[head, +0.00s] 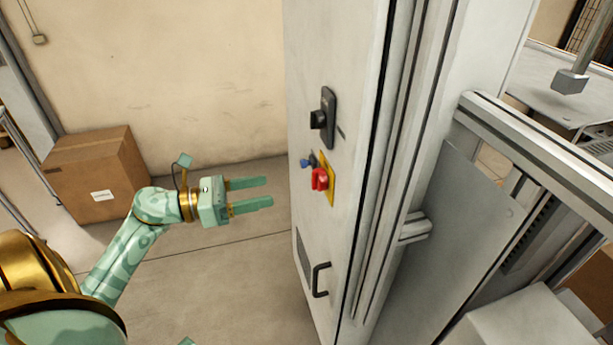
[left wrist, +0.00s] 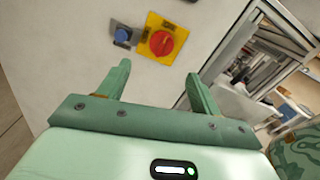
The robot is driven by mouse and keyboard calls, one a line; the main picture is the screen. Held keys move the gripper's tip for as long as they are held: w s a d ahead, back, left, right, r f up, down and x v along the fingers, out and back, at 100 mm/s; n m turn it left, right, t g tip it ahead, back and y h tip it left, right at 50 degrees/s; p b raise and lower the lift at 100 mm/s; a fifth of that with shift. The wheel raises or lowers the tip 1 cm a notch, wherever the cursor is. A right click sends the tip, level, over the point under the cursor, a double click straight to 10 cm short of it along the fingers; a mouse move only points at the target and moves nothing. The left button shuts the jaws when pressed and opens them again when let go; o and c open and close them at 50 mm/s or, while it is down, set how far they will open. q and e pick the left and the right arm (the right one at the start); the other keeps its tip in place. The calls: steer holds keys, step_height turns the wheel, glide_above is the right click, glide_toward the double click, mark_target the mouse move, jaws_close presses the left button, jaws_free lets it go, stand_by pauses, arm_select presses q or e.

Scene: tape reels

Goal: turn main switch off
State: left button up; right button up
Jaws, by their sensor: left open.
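The main switch (head: 319,179) is a red rotary knob on a yellow plate, on the side of a tall light-grey cabinet (head: 340,240). The red knob (left wrist: 162,43) also shows near the top of the left wrist view, on its yellow plate (left wrist: 151,22). My left gripper (head: 270,192) is open and empty, to the left of the switch and apart from it. In the left wrist view its two fingers (left wrist: 155,85) point toward the panel below the switch. My right gripper is not in view.
A blue button (head: 305,163) sits beside the switch, and a black handle (head: 322,115) above it. A black pull handle (head: 319,281) is lower on the cabinet. A cardboard box (head: 95,175) stands at the left wall.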

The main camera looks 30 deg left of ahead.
mark_target(318, 180)
arm_select(q)
steer(key=p+x, duration=0.2)
steer(key=x, duration=0.8)
steer(key=shift+d, duration=0.2)
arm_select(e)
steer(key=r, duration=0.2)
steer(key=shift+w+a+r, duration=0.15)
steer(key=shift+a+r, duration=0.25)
arm_select(q)
steer(key=c, duration=1)
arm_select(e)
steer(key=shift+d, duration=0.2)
